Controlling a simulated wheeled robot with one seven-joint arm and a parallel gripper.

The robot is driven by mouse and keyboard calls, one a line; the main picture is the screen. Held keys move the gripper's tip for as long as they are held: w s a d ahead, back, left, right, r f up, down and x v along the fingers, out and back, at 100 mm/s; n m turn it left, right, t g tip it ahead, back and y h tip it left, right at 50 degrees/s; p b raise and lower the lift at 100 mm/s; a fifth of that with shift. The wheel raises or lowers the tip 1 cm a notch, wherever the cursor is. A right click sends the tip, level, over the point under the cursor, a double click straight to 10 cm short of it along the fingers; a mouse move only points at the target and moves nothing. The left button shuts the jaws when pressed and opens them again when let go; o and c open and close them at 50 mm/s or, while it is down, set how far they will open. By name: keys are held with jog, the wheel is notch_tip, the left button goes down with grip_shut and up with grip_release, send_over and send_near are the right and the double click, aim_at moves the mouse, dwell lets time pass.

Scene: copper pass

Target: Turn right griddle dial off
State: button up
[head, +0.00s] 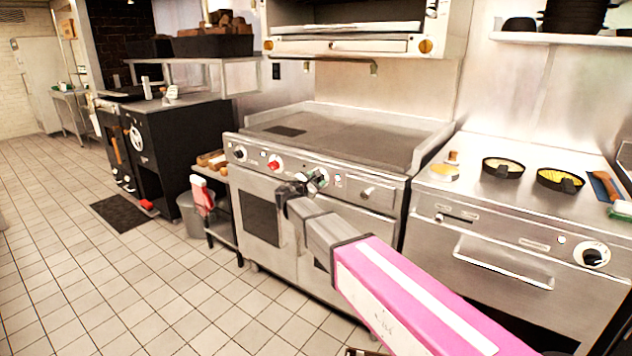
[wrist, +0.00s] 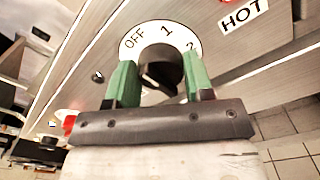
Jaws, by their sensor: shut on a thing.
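The griddle (head: 340,135) has a front panel with several dials. The right dial (head: 321,177) is partly hidden behind my gripper (head: 297,186) in the head view. In the wrist view the dial's black knob (wrist: 160,72) sits in front of a white disc (wrist: 158,33) marked OFF, 1 and 2. My gripper's green fingers (wrist: 158,66) stand on both sides of the knob and are shut on it. The knob's exact setting is hard to tell.
A red-centred knob (head: 275,163) and a left dial (head: 240,153) are on the same panel. A steel counter (head: 510,215) with two black bowls stands at the right. The tiled floor (head: 140,270) at the left is mostly clear.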

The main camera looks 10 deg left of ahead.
dwell(0.3)
jog(key=o, duration=0.9)
jog(key=v, duration=1)
jog(key=shift+s+a+f, duration=0.1)
jog(key=shift+s+a, duration=0.1)
jog(key=shift+s, duration=0.15)
